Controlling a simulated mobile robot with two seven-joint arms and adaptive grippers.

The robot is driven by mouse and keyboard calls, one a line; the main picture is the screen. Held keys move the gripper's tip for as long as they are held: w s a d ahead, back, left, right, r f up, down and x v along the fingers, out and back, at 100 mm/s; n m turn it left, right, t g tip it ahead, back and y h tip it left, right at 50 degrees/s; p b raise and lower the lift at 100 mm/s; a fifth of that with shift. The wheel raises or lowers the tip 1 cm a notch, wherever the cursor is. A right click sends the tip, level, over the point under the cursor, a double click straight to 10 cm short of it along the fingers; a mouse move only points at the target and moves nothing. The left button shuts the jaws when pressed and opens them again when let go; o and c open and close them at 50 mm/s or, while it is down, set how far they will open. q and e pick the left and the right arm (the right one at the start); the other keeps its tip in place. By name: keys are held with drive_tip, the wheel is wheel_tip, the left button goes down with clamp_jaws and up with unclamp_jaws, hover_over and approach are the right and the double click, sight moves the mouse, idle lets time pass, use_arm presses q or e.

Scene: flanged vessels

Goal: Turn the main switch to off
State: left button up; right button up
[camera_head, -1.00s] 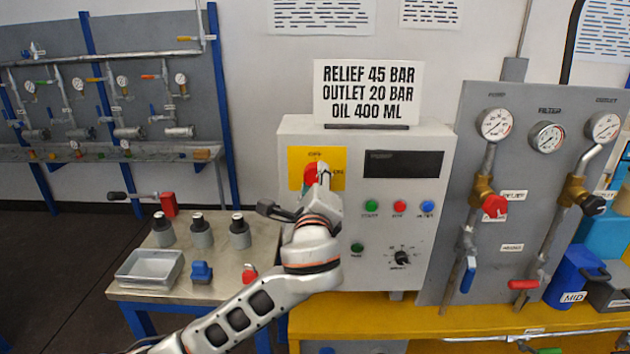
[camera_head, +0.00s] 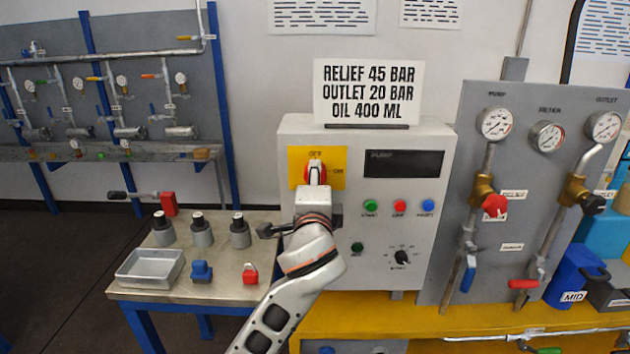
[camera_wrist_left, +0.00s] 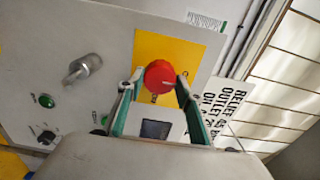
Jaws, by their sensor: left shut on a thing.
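The main switch is a red round knob (camera_head: 314,167) on a yellow plate (camera_head: 335,180), on the front of the grey control box. An OFF label shows above the knob and an ON label to its right. My left gripper (camera_head: 315,180) is at the knob, upright in the head view and hiding its lower part. In the left wrist view the red knob (camera_wrist_left: 160,74) sits between the two green-edged fingers of the left gripper (camera_wrist_left: 160,83), which is shut on it. A small white mark shows on the knob's face there. My right gripper is not in view.
The control box (camera_head: 292,240) also carries a dark display (camera_head: 404,164), several coloured buttons and a black dial (camera_head: 401,257). A gauge panel (camera_head: 520,200) with valves stands to the right. A small table (camera_head: 225,275) with vessels and a tray is at left.

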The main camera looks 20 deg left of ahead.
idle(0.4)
use_arm(q)
drive_tip(key=o, duration=1.1)
drive_tip(key=v, duration=1.2)
drive_tip(key=s+f+n+g+h, duration=0.3)
drive_tip(key=f+g+h, duration=0.15)
drive_tip(key=f, duration=2.45)
drive_tip(key=s+a+f+n+g+h, duration=0.1)
drive_tip(key=s+a+f+n, duration=0.2)
drive_tip(key=s+f, duration=0.5)
drive_tip(key=s+a+f+n+g+h, duration=0.1)
drive_tip(key=s+a+f+n, duration=0.2)
drive_tip(key=s+f, duration=0.6)
wheel_tip(320, 180, down, 3)
drive_tip(key=shift+s+a+f+n, duration=0.25)
drive_tip(key=shift+s+n, duration=0.1)
drive_tip(key=shift+n, duration=0.55)
